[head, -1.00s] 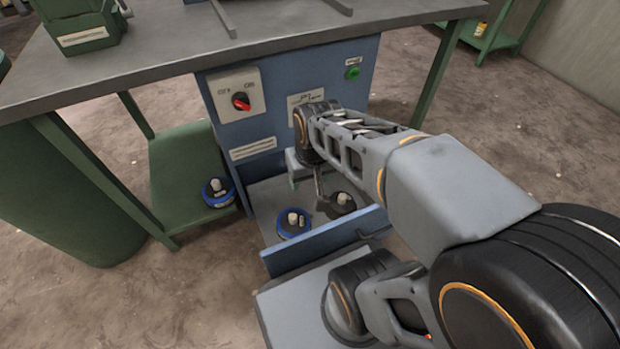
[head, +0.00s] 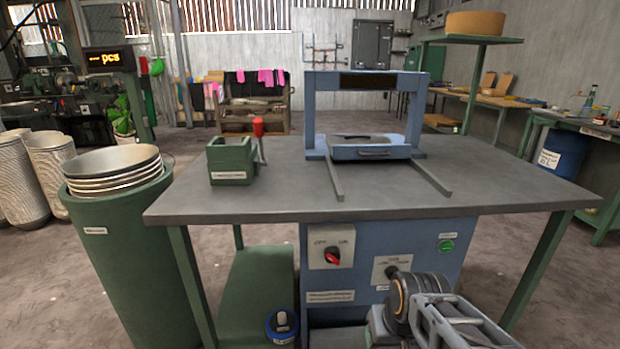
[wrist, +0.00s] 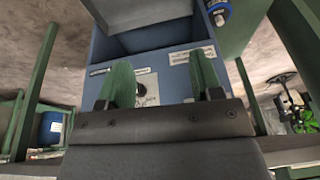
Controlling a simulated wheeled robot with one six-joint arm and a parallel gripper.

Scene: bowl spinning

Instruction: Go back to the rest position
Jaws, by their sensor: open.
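My gripper (wrist: 162,70) shows in the wrist view with its two green fingers spread apart and nothing between them. It points toward the front of a blue cabinet (wrist: 165,62), which has a dark knob on a pale plate. My arm shows at the bottom right of the head view, in front of the cabinet (head: 447,268) under the workbench. The gripper itself is not visible in the head view.
The grey workbench (head: 260,205) carries a green box (head: 232,165) and a blue frame machine (head: 366,80). A green bin (head: 125,255) with stacked bowls stands left. A blue canister (head: 282,326) sits on the low green shelf (head: 258,285).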

